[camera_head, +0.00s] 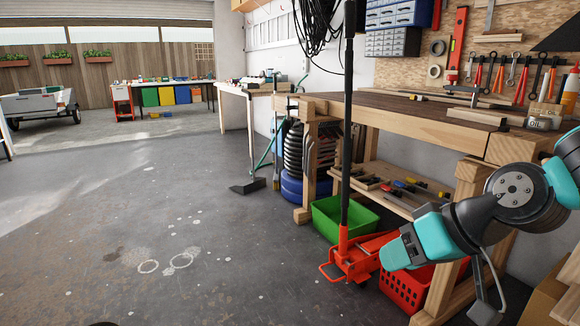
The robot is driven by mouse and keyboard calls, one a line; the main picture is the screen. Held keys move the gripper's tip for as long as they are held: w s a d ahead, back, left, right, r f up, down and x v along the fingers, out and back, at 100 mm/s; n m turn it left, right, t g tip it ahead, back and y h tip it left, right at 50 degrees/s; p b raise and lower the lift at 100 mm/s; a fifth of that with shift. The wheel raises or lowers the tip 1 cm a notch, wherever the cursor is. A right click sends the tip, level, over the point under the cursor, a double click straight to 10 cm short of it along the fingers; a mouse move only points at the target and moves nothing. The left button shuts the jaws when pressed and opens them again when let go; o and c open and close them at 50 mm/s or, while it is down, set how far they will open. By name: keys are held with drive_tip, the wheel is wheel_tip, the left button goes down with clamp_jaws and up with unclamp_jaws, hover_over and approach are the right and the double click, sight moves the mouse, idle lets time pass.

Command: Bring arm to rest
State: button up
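My arm (460,225), in teal and dark grey, reaches in from the right edge, in front of the workbench (440,112). It is bent at a large round joint (513,190), and a teal section (405,247) points down and left over the red floor jack (362,253). No gripper fingers show, so I cannot see what my gripper holds, if anything. A thin grey cable hangs below the arm.
The jack's tall black handle (347,120) stands upright left of my arm. A green bin (335,214) and a red crate (405,285) sit under the bench. A cardboard box (548,300) is at lower right. The concrete floor (150,220) at left is open.

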drive_tip(key=s+a+r+n+g+h, duration=0.1)
drive_tip(key=s+a+n+g, duration=0.15)
drive_tip(key=s, duration=0.45)
drive_tip(key=s+a+r+n+g+h, duration=0.1)
drive_tip(key=s+a+n+g, duration=0.15)
drive_tip(key=s, duration=0.45)
wheel_tip(320, 180, up, 31)
drive_tip(key=m+p, duration=0.1)
drive_tip(key=p, duration=3)
drive_tip(key=shift+a+r+g+p, duration=0.15)
drive_tip(key=shift+a+g+p, duration=0.2)
drive_tip(key=shift+a+g, duration=0.05)
drive_tip(key=shift+d, duration=0.1)
